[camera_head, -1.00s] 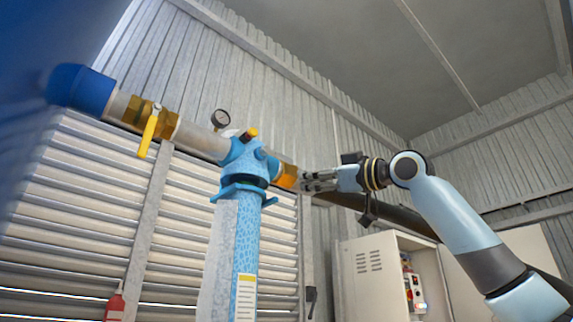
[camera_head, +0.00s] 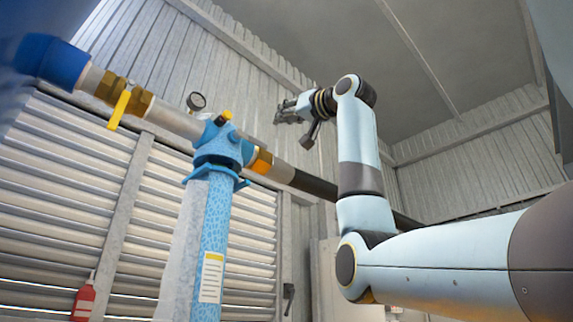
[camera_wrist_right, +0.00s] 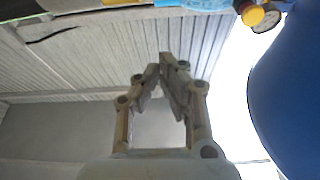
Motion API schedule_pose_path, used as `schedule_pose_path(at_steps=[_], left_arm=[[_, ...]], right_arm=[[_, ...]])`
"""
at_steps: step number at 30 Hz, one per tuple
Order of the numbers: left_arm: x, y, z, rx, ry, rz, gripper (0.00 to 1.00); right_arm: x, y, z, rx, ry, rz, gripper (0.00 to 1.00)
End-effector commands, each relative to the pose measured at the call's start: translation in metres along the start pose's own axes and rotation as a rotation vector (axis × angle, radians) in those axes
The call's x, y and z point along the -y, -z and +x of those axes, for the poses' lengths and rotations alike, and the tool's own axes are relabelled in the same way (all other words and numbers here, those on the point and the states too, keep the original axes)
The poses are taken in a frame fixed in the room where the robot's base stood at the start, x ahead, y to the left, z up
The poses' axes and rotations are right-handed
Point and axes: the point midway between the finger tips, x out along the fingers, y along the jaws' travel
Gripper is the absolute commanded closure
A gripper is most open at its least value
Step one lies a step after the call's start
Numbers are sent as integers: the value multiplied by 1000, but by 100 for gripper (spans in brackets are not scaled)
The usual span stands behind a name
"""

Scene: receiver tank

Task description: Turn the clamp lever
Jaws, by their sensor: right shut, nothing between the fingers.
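A light-blue patterned standpipe (camera_head: 212,250) rises to a blue fitting (camera_head: 216,140). A blue collar with side lugs (camera_head: 214,173) sits below the fitting; I cannot tell if one lug is the clamp lever. A yellow lever handle (camera_head: 119,108) hangs tilted from a brass valve (camera_head: 124,93) on the pipe at upper left. My right gripper (camera_head: 279,114) is shut and empty, up and to the right of the blue fitting, apart from it. Its fingers (camera_wrist_right: 160,62) meet at the tips in the right wrist view. My left gripper is not in view.
A pressure gauge (camera_head: 196,101) and a yellow cap (camera_head: 226,116) stand on the pipework. A dark pipe (camera_head: 315,186) runs right behind my right arm. A red extinguisher (camera_head: 84,300) is at lower left. The space above the pipe is clear.

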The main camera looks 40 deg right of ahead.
Motion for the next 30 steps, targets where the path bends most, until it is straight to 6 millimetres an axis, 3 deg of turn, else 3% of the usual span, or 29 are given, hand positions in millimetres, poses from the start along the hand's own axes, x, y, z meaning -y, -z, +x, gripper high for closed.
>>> schedule_pose_path(at_steps=[1,8,12,16,30], left_arm=[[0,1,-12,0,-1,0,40],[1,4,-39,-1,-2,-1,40],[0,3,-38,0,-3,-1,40],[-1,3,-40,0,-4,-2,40],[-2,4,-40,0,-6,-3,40]], right_arm=[[1,4,14,4,1,1,100],[1,4,62,3,1,1,100],[0,-22,52,1,0,-4,100],[-1,-33,48,0,-1,-3,100],[0,-38,45,-1,0,-1,100]])
